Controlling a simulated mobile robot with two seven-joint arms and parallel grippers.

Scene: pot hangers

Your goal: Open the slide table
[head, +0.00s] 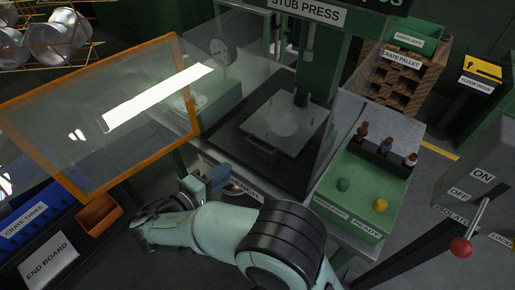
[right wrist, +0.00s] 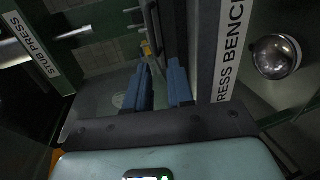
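The slide table appears to be the grey plate (head: 285,130) with small upright pins, set on a dark bed under the stub press. A handle (head: 262,145) shows at its front left edge. My right gripper (head: 217,180) is by the front edge of the bench, to the left of and below that handle, apart from it in the head view. In the right wrist view its two blue fingers (right wrist: 160,85) stand apart, with a dark bar seen beyond them; I cannot tell whether they touch it. My left gripper is not in view.
A clear, orange-framed guard panel (head: 156,114) spans the upper left. A green control box (head: 360,190) with knobs stands at the right of the press. A red-balled lever (head: 461,247) is at far right. A round metal knob (right wrist: 277,57) is beside the bench label.

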